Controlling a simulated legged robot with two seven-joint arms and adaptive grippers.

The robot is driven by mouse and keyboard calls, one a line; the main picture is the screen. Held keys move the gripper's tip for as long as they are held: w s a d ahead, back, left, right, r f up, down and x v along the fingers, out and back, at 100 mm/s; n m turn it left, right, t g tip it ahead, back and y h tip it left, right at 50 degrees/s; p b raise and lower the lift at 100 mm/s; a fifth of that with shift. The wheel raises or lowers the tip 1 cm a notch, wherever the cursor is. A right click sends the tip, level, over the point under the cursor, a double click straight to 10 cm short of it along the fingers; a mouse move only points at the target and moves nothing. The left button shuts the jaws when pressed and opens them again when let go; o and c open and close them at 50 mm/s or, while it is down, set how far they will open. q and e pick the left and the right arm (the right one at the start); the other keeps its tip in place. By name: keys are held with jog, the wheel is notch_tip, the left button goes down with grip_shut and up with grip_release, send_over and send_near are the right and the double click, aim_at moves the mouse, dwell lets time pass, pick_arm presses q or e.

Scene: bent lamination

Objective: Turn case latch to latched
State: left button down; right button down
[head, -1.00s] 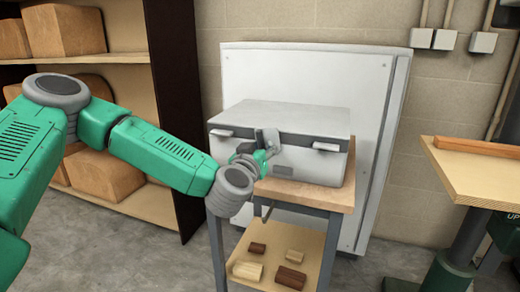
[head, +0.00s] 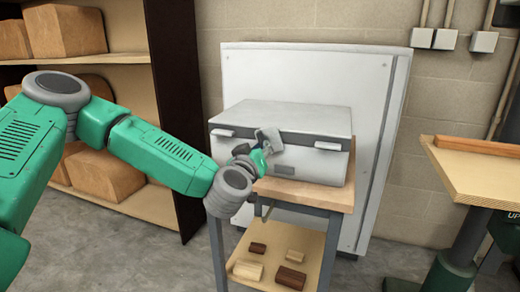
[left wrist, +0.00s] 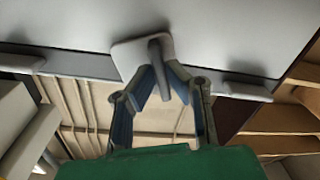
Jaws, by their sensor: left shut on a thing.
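The grey case (head: 310,125) sits closed on a small wood-topped stand. Its case latch (head: 269,140) is a grey plate with a raised tab at the middle of the front seam, and in the head view it stands tilted. In the left wrist view the latch plate (left wrist: 130,54) lies across the seam, with the tab standing out from it. My left gripper (head: 258,157) is at the case front, and in the wrist view its blue-padded fingers (left wrist: 161,74) are closed together on the tab. The fingers partly hide the latch. My right gripper is not in view.
Two side clasps (head: 222,133) (head: 328,146) are on the case front. The stand's top (head: 300,194) has a narrow bare strip before the case. Several wood blocks lie on its lower shelf (head: 276,250). A white panel stands behind, and a bench (head: 480,175) is at right.

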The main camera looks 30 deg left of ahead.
aim_at(274, 150)
pick_arm(q)
jog(key=n, duration=0.2)
jog(key=n+b, duration=0.1)
jog(key=n, duration=0.1)
jog(key=d+f+n, duration=0.1)
jog(key=n, duration=0.1)
jog(key=shift+w+d+b, duration=0.1)
jog(key=shift+w+b, duration=0.05)
jog(key=shift+b, duration=0.25)
jog(key=n, duration=0.1)
jog(key=n+b, duration=0.1)
jog(key=n, duration=0.1)
jog(key=shift+d+f+n, duration=0.25)
jog(key=shift+d+n, duration=0.1)
jog(key=shift+n, duration=0.05)
jog(key=shift+w+d+f+n+b, duration=0.1)
jog(key=shift+d+n+b, duration=0.1)
jog(key=shift+n+b, duration=0.55)
jog(key=shift+w+d+n+b, duration=0.15)
jog(key=shift+n+b, duration=0.15)
jog(key=shift+n, duration=0.75)
jog(key=shift+s, duration=0.15)
jog(key=shift+f, duration=0.1)
jog(key=c, duration=1.6)
grip_release()
